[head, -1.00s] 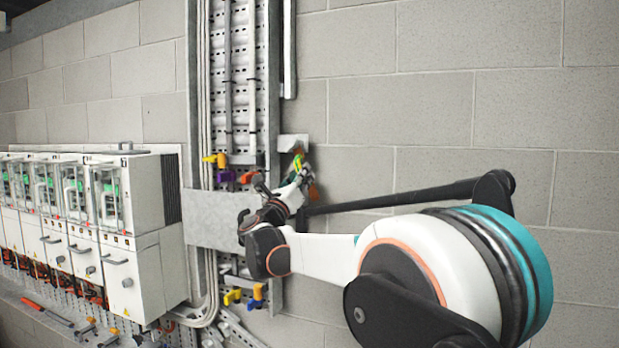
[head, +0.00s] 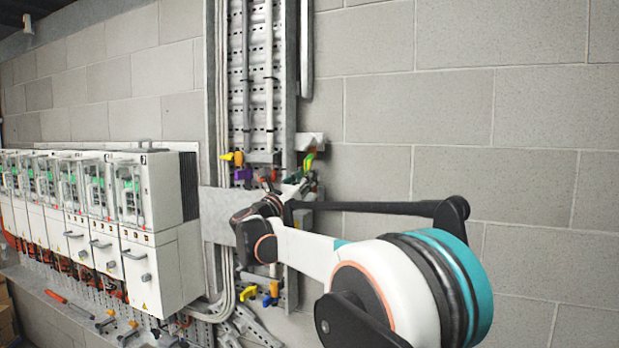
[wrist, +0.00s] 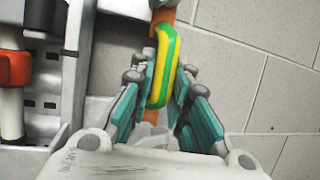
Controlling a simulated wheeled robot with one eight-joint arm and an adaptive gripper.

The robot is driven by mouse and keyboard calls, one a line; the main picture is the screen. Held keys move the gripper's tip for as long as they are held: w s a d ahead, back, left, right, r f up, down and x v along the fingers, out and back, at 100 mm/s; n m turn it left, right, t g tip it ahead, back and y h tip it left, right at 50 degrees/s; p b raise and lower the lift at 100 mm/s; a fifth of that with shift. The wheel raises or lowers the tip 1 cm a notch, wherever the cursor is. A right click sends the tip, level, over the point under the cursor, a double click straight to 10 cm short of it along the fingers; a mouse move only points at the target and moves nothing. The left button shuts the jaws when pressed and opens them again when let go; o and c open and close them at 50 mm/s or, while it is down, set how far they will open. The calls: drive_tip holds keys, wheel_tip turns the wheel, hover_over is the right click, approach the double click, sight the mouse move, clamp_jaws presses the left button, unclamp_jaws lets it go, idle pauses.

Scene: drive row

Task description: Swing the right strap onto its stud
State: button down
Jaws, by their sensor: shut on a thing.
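The right strap shows in the wrist view as a yellow and green striped grip (wrist: 162,65) on an orange-brown band (wrist: 163,15). My gripper (wrist: 167,92) is shut on this grip, with its teal-lined fingers on either side. In the head view the strap (head: 309,161) shows as a small green and yellow piece just above my gripper (head: 302,182), at the right edge of the metal rack. The strap's far end and the stud cannot be made out clearly.
Yellow and purple clips (head: 238,172) sit on the rack left of my gripper. A flat grey plate (head: 217,214) lies behind the arm. White drive units (head: 150,232) stand at left. The block wall (head: 520,120) at right is bare.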

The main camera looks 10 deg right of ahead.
drive_tip(key=shift+a, duration=0.1)
drive_tip(key=c, duration=1.6)
unclamp_jaws()
drive_tip(key=shift+w, duration=0.1)
drive_tip(key=shift+o, duration=0.3)
drive_tip(key=shift+a, duration=0.2)
drive_tip(key=shift+d, duration=0.1)
drive_tip(key=v, duration=1.2)
drive_tip(key=shift+d, duration=0.15)
